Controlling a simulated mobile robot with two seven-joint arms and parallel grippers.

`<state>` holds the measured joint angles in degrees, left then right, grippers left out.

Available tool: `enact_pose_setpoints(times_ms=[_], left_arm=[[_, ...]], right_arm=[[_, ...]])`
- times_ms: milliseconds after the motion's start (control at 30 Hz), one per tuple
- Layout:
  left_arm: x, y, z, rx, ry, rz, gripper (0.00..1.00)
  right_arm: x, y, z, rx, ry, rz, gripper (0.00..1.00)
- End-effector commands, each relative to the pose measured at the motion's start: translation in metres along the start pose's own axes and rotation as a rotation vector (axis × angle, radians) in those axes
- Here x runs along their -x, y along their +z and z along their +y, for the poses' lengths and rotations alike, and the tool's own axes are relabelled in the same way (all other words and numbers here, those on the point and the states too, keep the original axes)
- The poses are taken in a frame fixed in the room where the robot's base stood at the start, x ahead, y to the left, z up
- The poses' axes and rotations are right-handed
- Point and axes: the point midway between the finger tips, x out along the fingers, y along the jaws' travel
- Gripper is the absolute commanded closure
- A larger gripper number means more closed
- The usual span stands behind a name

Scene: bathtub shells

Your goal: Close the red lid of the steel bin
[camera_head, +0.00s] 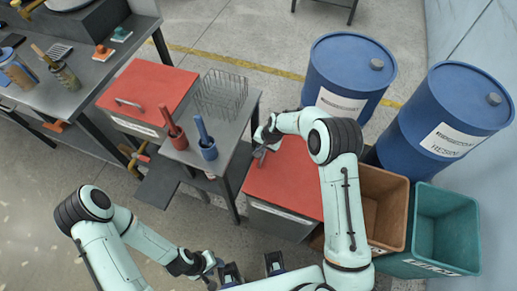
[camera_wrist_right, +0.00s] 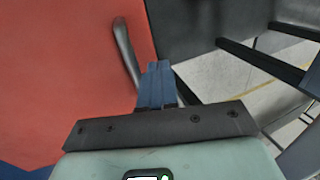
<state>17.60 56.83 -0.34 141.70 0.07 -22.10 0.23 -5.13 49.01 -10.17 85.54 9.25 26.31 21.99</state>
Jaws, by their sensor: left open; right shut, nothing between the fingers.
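The steel bin (camera_head: 282,219) stands in the middle right, and its red lid (camera_head: 293,187) lies about flat over its top. I cannot tell whether a small gap is left under the lid. My right gripper (camera_head: 261,154) is shut and empty at the lid's left edge. In the right wrist view, its blue fingertips (camera_wrist_right: 156,80) are together beside the lid's grey handle (camera_wrist_right: 126,56); contact is unclear. The red lid (camera_wrist_right: 65,80) fills the left of that view. My left gripper (camera_head: 213,271) is open and empty, low in the head view, away from the bin.
A second red-lidded bin (camera_head: 151,88) stands at the left. Between the bins, a grey table (camera_head: 232,140) holds a wire basket (camera_head: 221,93) and red and blue cups. Blue drums (camera_head: 347,70), a brown bin (camera_head: 384,190) and a teal bin (camera_head: 443,220) stand at the right.

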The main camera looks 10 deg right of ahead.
Motion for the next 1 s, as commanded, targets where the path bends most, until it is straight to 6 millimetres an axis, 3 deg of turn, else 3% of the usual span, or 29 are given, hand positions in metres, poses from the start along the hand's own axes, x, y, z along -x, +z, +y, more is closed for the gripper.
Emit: enact_pose_setpoints(times_ms=[300,500,633,767,1000], left_arm=[[0.000,0.000,0.000,0.000,0.000,0.000,0.57],[0.000,0.000,0.000,0.000,0.000,0.000,0.57],[-0.001,0.000,-0.001,0.000,0.000,-0.001,0.57],[-0.011,0.003,-0.005,0.002,-0.002,-0.005,0.57],[-0.032,0.006,-0.013,0.005,-0.005,-0.014,0.57]], right_arm=[[0.073,-0.001,-0.001,0.001,-0.003,0.003,1.00],[0.103,0.000,-0.001,0.001,-0.002,0.002,1.00],[0.111,0.001,0.004,-0.038,-0.004,-0.005,1.00],[0.117,0.004,0.028,-0.345,-0.038,-0.047,1.00],[0.139,0.004,0.073,-1.217,-0.185,-0.190,1.00]])
